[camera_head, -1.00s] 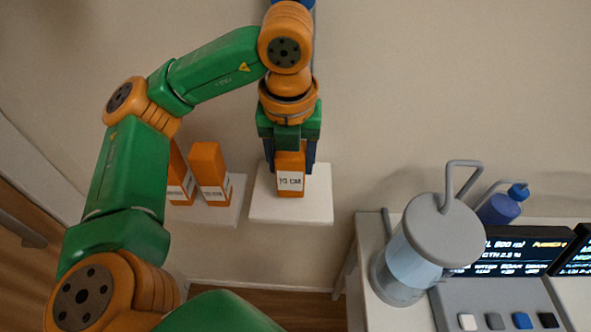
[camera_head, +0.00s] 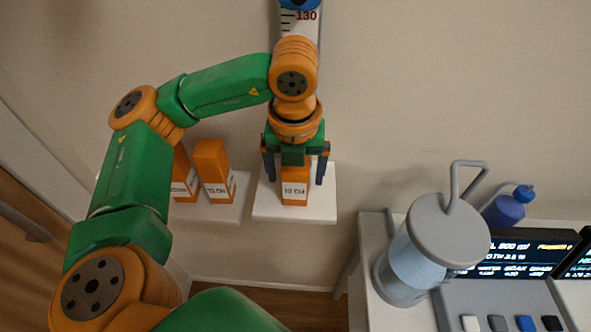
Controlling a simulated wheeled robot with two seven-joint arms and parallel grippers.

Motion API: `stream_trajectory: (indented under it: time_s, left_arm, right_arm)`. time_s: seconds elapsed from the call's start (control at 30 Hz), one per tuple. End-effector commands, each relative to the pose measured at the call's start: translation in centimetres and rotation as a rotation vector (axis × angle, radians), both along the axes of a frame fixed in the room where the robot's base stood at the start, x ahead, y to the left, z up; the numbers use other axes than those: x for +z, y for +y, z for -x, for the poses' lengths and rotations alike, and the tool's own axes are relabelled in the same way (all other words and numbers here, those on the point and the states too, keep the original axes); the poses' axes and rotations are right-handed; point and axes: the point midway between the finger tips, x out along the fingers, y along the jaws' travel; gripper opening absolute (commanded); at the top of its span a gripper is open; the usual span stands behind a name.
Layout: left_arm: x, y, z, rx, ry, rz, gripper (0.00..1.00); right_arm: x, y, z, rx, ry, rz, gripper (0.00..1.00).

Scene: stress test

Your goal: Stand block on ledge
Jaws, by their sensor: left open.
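An orange block with a white label reading "10 CM" (camera_head: 295,192) stands upright on a white ledge (camera_head: 318,208) in the head view. My left gripper (camera_head: 295,178) comes down over it from above. Its dark fingers are spread on both sides of the block, with gaps between fingers and block. The top of the block is hidden by the gripper. My right gripper is not in view.
Two more orange labelled blocks, one nearer (camera_head: 213,170) and one partly behind my arm (camera_head: 183,175), stand on a lower white ledge (camera_head: 222,211) at left. A wall scale (camera_head: 308,18) is above. A grey-lidded container (camera_head: 410,270) stands on a table at right.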

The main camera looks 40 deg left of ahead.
Motion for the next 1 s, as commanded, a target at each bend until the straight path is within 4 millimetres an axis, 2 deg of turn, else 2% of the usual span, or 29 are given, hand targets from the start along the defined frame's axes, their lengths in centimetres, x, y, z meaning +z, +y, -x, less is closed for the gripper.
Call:
stream_trajectory:
  time_s: [0.03, 0.07, 0.17, 0.2, 0.3, 0.4, 1.0]
  left_arm:
    - [0.8, 0.0, 0.0, 0.0, -0.001, -0.001, 0.9]
    - [0.9, -0.1, 0.0, 0.001, -0.004, 0.0, 0.9]
    - [3.1, -0.3, 0.3, -0.003, -0.006, 0.001, 0.9]
    - [4.5, -0.3, 0.4, -0.002, -0.007, 0.0, 0.9]
    - [6.6, -0.5, 0.7, -0.001, -0.005, -0.001, 0.9]
    - [7.6, -0.6, 0.8, -0.001, -0.003, -0.001, 0.9]
    - [7.7, -0.6, 0.9, -0.001, 0.0, 0.0, 0.9]
  right_arm:
    - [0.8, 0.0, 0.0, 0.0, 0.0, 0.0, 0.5]
    - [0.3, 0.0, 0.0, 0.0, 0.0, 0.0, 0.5]
    - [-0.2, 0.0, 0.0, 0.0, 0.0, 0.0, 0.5]
    - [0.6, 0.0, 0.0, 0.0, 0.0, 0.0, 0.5]
    - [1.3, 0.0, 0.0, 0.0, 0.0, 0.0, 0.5]
    - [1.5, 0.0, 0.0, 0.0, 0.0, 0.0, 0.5]
    - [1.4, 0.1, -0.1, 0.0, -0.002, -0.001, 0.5]
